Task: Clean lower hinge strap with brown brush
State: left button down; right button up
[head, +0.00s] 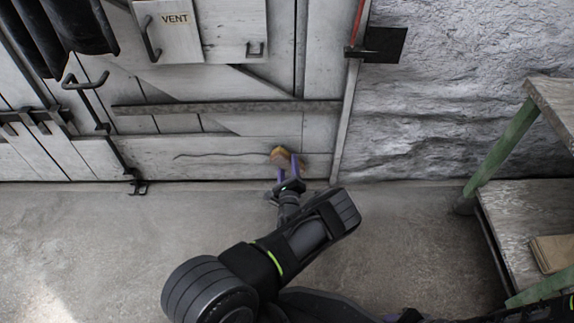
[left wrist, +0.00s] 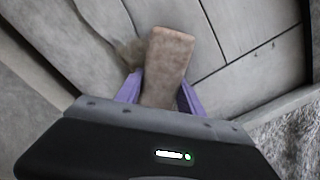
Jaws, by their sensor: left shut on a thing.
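My left gripper (head: 287,169) is low in front of the pale plank door, with purple fingers. It is shut on the brown brush (head: 281,155). In the left wrist view, the brush's brown block (left wrist: 170,55) stands between the fingers, with greyish-brown bristles (left wrist: 130,50) at its left side, close to the planks. Whether they touch the wood I cannot tell. A long dark grey strap (head: 220,107) runs level across the door, above the brush and apart from it. It looks like the lower hinge strap. My right gripper is not in view.
A thin dark wavy line (head: 222,155) runs along the lower plank left of the brush. A VENT panel (head: 168,35) and latch rods (head: 100,115) are on the door. A shelf with green legs (head: 503,150) stands right. The concrete floor (head: 100,240) is clear at left.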

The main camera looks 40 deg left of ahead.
pick_arm(q)
jog(key=shift+w+d+f+b, duration=0.25)
jog(key=shift+d+f+b, duration=0.05)
jog(key=shift+f+b, duration=0.15)
jog(key=shift+w+d+f+b, duration=0.25)
jog(key=shift+f+b, duration=0.15)
jog(key=shift+b, duration=0.05)
jog(key=shift+r, duration=0.1)
jog(key=shift+s+a+r+p, duration=0.3)
jog(key=shift+a+r+p, duration=0.1)
jog(key=shift+r+p, duration=0.35)
jog(key=shift+s+a, duration=0.15)
jog(key=shift+s, duration=0.05)
jog(key=shift+p, duration=0.3)
